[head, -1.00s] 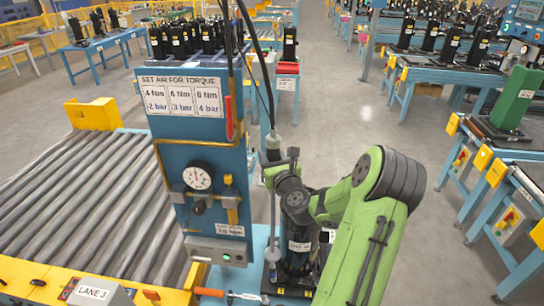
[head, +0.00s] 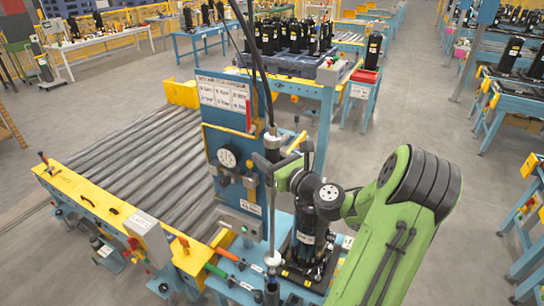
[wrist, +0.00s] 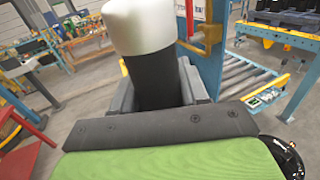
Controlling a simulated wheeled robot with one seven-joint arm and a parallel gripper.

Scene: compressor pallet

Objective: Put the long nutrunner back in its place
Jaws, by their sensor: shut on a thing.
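The long nutrunner (head: 272,148) hangs upright from a black cable beside the blue panel (head: 236,140). Its grey body is at the top and a thin shaft runs down past the black compressor (head: 303,238). My gripper (head: 280,168) is shut on its upper body. In the wrist view, a dark cylinder with a white end (wrist: 145,75) stands between the grey jaws (wrist: 155,105). A yellow bracket (head: 296,142) shows close beside the tool's upper body; I cannot tell whether they touch. My arm hides part of the compressor's right side.
A roller conveyor (head: 140,150) lies left of the panel. Hand tools with coloured handles (head: 228,254) lie on the blue bench in front. A dark upright cylinder (head: 272,290) stands at the lower edge. A table of compressors (head: 290,68) is behind.

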